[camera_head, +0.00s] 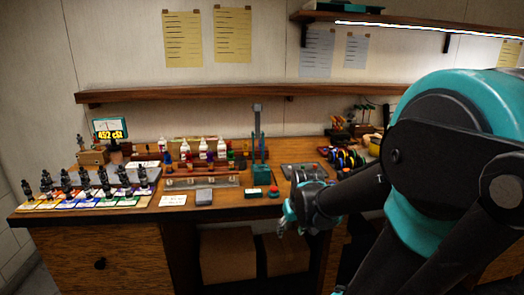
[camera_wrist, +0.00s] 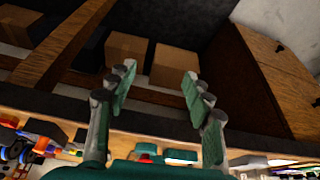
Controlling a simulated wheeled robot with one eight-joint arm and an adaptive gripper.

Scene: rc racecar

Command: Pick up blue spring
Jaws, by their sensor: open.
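A small blue item (camera_head: 168,162), possibly the blue spring, stands among small coloured parts at the left middle of the workbench in the head view. It is too small to tell for sure. My gripper (camera_head: 290,228) is at the bench's front edge, right of and nearer than that item, apart from it. In the wrist view my gripper (camera_wrist: 158,82) is open, with nothing between its fingers. I cannot make out a blue spring there.
The wooden workbench (camera_head: 235,208) holds several black shock absorbers (camera_head: 103,180) on coloured cards at left and a green press stand (camera_head: 259,150) in the middle. A shelf (camera_head: 230,92) runs above. Cardboard boxes (camera_head: 228,255) sit underneath, also seen in the wrist view (camera_wrist: 173,65).

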